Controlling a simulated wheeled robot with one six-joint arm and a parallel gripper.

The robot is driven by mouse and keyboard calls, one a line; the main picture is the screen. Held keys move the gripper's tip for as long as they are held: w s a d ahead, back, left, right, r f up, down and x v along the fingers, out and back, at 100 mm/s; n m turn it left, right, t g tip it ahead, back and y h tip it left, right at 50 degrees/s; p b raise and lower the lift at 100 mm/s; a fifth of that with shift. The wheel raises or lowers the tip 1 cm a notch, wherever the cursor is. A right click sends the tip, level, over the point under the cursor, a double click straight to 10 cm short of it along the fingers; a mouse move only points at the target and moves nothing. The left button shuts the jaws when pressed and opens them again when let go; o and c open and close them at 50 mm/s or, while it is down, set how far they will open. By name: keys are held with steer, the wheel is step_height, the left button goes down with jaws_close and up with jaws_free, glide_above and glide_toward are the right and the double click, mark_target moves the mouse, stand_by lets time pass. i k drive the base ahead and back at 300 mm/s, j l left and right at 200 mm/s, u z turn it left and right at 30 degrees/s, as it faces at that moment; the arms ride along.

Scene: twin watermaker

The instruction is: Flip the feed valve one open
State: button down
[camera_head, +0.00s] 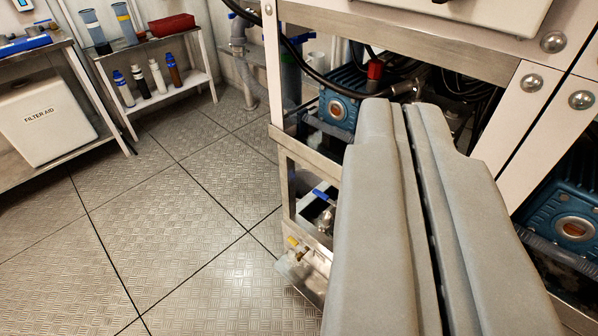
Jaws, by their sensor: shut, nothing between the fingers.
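My gripper (402,104) reaches up from the bottom right, its two long grey fingers lying together with nothing between them. A valve with a blue lever handle (326,197) sits in the lower bay of the steel frame, left of my fingers and partly hidden by them. A small valve with a yellow handle (296,243) is just below it at the frame's edge. No label shows which of them is feed valve one. My gripper touches neither valve.
A blue pump (345,98) and a red fitting (375,70) are in the upper bay beyond my fingertips. A second blue pump (570,220) is at the right. A shelf with bottles (158,80) and a white box (45,122) stand left. The tread-plate floor (170,235) is clear.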

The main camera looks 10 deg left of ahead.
mark_target(323, 196)
steer(key=i+j+z, duration=0.1)
steer(key=j, duration=0.45)
steer(key=i+j, duration=0.3)
steer(key=j, duration=0.3)
steer(key=i+j+z, duration=0.15)
steer(key=j, duration=0.4)
steer(key=i+j, duration=0.2)
steer(key=j, duration=0.4)
steer(key=i+j+z, duration=0.15)
steer(key=j, duration=0.4)
steer(key=i+j+z, duration=0.1)
steer(key=j, duration=0.5)
steer(key=i+j, duration=0.1)
steer(key=j, duration=0.5)
steer(key=i+j+z, duration=0.15)
steer(key=j, duration=0.5)
